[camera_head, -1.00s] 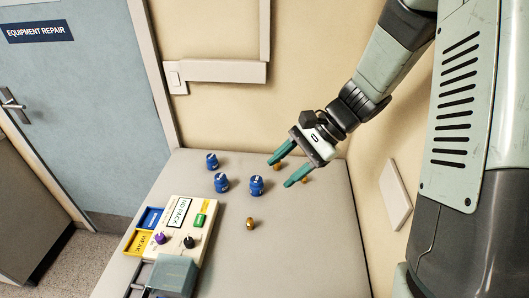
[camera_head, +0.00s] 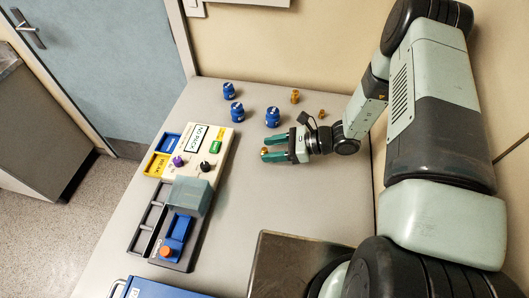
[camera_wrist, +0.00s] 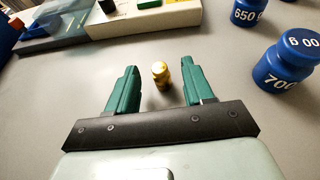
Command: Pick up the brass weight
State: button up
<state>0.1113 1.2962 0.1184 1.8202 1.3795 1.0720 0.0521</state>
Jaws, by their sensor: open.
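A small brass weight (camera_wrist: 160,76) stands on the grey table top. In the head view the weight (camera_head: 264,151) is at the tips of my gripper (camera_head: 265,148), partly hidden by the fingers. My gripper is open, low over the table, and reaches in from the right. Two other brass weights, a larger one (camera_head: 295,97) and a smaller one (camera_head: 322,114), stand farther back.
Three blue weights (camera_head: 273,117) stand behind my gripper; two also show at the right in the wrist view (camera_wrist: 286,62). A cream device (camera_head: 197,143) with knobs and coloured bins lies left. A dark metal tray (camera_head: 290,262) is at the front. Table between is clear.

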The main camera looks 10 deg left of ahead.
aim_at(259, 156)
jog(key=x, duration=0.4)
jog(key=shift+a+f, duration=0.1)
jog(key=shift+a, duration=0.1)
jog(key=shift+c, duration=0.2)
grip_shut()
